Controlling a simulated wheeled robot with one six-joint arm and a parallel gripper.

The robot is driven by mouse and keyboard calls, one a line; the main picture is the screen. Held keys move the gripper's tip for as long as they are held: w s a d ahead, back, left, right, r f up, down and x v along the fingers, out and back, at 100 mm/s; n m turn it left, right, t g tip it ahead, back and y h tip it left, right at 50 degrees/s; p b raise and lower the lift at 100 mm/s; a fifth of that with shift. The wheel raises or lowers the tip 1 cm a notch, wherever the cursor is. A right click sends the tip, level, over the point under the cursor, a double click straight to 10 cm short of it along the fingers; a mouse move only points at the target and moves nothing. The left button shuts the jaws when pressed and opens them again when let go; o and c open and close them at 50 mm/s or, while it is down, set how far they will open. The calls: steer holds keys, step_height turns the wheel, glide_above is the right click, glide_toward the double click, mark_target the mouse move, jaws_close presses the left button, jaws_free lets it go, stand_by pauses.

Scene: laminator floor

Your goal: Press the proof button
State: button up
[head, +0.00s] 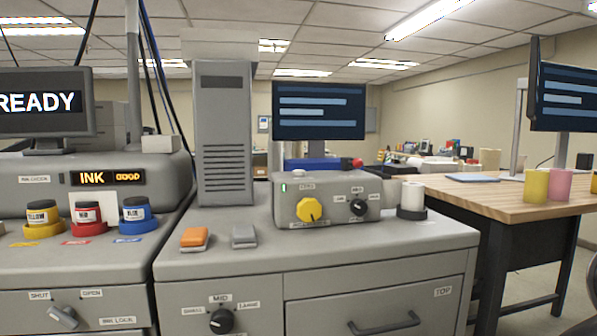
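No control in the head view carries a label I can read as proof. Candidates are an orange rocker-like block (194,239) and a grey one (243,236), side by side on the front of the grey cabinet top. Behind them to the right, a grey control box (340,211) has a yellow knob (309,210), a black knob (357,207), a small green light and a small white round piece (307,174) on top. Its small labels are too blurred to read surely. My gripper is not in view.
Ink jars in yellow, red and blue (137,214) stand at left below a READY screen (42,102). A tall vented grey tower (223,135) stands behind the blocks. A white roll (412,198) stands right of the box. A wooden table (500,196) holds cups.

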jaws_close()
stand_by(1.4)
